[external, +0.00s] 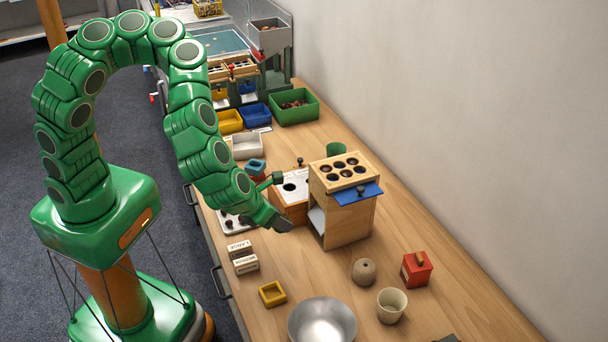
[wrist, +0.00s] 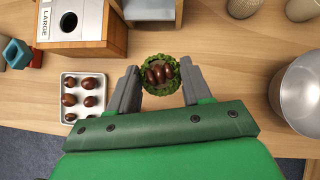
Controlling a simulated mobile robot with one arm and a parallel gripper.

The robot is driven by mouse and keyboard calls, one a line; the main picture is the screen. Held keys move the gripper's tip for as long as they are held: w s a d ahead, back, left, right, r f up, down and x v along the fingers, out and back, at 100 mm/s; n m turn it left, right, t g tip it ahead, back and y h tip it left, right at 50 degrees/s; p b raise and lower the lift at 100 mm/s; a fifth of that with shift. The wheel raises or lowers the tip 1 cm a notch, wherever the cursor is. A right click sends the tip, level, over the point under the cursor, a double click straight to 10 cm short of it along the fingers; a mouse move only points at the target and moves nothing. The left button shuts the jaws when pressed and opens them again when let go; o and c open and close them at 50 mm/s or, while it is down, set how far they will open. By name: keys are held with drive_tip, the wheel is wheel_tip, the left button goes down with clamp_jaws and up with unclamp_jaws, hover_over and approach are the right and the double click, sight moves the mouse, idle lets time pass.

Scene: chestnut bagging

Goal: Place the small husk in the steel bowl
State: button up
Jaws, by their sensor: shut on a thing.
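The small husk (wrist: 172,66), green and spiky with several brown chestnuts inside, sits between the fingertips of my gripper (wrist: 158,86) in the wrist view. My gripper is shut on it. In the external view my gripper (external: 283,224) is over the table, just left of the wooden box with holes, and the husk cannot be made out there. The steel bowl (external: 322,322) stands at the front edge of the external view, below and right of my gripper. In the wrist view the bowl (wrist: 302,92) is cut by the right edge, well apart from the husk.
The wooden box (external: 350,220) stands close beside my gripper. A white tray of chestnuts (wrist: 83,75) lies to the left. A yellow tray (external: 272,293), a cream cup (external: 391,308), a tan ball (external: 364,271) and a red box (external: 416,272) stand around the bowl.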

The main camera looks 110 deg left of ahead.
drive_tip(key=w+d+r, duration=0.1)
drive_tip(key=w+d, duration=0.1)
drive_tip(key=d, duration=0.7)
drive_tip(key=w+d+r, duration=0.1)
drive_tip(key=w+d, duration=0.1)
drive_tip(key=d, duration=0.8)
hover_over(318, 341)
drive_tip(key=shift+s+f, duration=0.15)
drive_tip(key=shift+f, duration=4.75)
drive_tip(key=shift+w+d+f, duration=0.1)
drive_tip(key=shift+w+f, duration=0.1)
drive_tip(key=shift+f, duration=1.5)
